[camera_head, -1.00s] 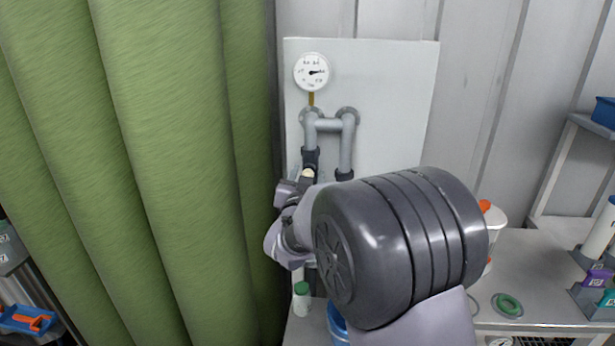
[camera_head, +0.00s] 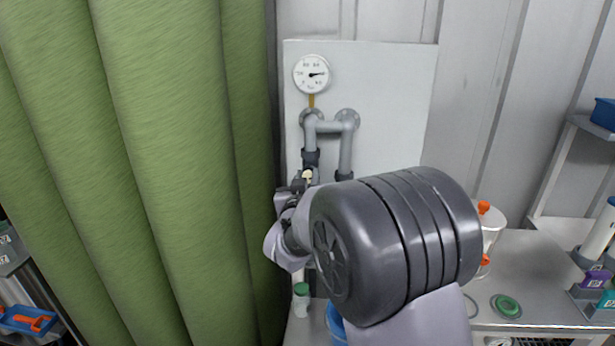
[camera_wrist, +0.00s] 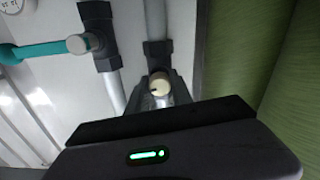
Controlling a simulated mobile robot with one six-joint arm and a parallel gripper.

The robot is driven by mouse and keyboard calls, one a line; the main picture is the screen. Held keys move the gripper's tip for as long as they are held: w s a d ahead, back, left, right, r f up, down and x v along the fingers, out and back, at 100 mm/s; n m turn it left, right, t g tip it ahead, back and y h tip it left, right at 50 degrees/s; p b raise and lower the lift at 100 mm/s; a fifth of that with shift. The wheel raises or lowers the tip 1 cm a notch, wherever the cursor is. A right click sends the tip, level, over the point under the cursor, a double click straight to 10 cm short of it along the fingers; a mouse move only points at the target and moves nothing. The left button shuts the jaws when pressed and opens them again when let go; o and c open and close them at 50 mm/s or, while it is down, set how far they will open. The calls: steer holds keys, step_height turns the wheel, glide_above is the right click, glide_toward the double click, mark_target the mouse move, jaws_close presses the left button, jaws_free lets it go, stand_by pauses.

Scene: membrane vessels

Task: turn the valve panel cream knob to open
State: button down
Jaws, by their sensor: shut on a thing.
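The valve panel (camera_head: 395,110) is a pale board carrying grey pipes and a round gauge (camera_head: 312,74). The cream knob (camera_head: 308,174) sits on the dark valve body of the left pipe in the head view. In the wrist view the cream knob (camera_wrist: 160,83) shows at the centre, at the far end of my fingers. My gripper (camera_head: 303,182) is at the valve and shut on the cream knob; the wrist view (camera_wrist: 160,98) shows the fingers meeting around it. My arm hides the lower part of the panel.
A green curtain (camera_head: 160,150) hangs close on the left. A second valve with a teal handle (camera_wrist: 40,50) shows in the wrist view. A green-capped bottle (camera_head: 301,298), a clear vessel (camera_head: 491,238) and a green ring (camera_head: 507,305) stand on the bench.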

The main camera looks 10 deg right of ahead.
steer(key=n+p, duration=0.1)
steer(key=n, duration=0.3)
steer(key=shift+r+n, duration=0.1)
steer(key=shift+n, duration=0.2)
steer(key=n+p, duration=0.2)
steer(key=n, duration=0.1)
steer(key=shift+n, duration=0.3)
steer(key=n+p, duration=0.2)
steer(key=n, duration=0.2)
steer(key=shift+n, duration=0.3)
steer(key=n+p, duration=0.2)
steer(key=n, duration=0.1)
steer(key=shift+n, duration=0.3)
steer(key=n+p, duration=0.2)
steer(key=n, duration=0.2)
steer(key=shift+n, duration=0.3)
steer(key=n+p, duration=0.2)
steer(key=n, duration=0.1)
steer(key=shift+n, duration=0.3)
steer(key=n+p, duration=0.3)
steer(key=n, duration=0.2)
steer(key=shift+n+p, duration=0.55)
steer(key=shift+n, duration=0.55)
steer(key=shift+f, duration=0.2)
